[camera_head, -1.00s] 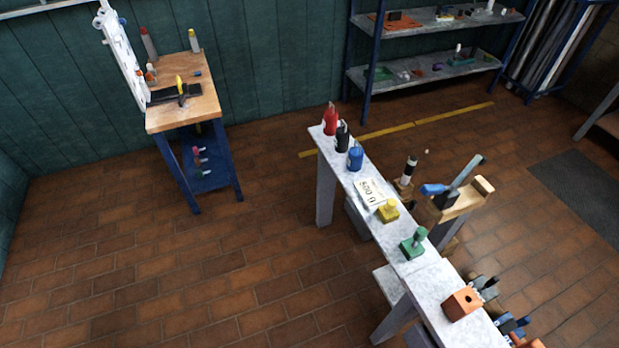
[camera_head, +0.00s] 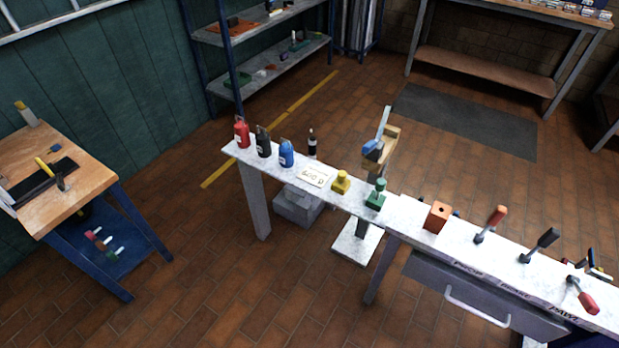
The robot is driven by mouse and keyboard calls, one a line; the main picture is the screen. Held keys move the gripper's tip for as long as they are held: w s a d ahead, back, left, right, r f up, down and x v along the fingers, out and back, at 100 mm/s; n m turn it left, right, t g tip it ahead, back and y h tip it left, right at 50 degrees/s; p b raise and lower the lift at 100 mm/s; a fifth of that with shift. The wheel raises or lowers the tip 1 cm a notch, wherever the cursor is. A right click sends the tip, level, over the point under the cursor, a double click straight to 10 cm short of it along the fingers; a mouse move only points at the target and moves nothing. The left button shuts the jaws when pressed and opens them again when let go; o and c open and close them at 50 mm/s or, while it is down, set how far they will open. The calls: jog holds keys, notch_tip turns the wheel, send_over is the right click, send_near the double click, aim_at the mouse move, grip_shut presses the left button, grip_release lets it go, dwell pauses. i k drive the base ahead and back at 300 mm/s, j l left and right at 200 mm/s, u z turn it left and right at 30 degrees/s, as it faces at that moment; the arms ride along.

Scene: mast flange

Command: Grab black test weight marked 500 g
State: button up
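A black weight-like object (camera_head: 263,141) with a narrower top and a small pale label stands upright near the left end of the narrow pale bench (camera_head: 405,213). Its marking is too small to read. A red one (camera_head: 241,132) stands to its left and a blue one (camera_head: 286,153) to its right, both of similar shape. A white card (camera_head: 314,176) lies flat on the bench right of the blue one; its writing looked like "500 g" in the earlier frame. My gripper is not in view.
Yellow (camera_head: 341,182) and green (camera_head: 376,194) knobbed pieces, an orange block (camera_head: 437,217) and several handled tools stand farther right along the bench. A dark bottle-like item (camera_head: 312,143) and a wooden stand (camera_head: 382,150) are behind it. Brick floor in front is clear.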

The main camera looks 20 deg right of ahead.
aim_at(263, 146)
jog(key=i+j, duration=0.9)
jog(key=j+z, duration=0.05)
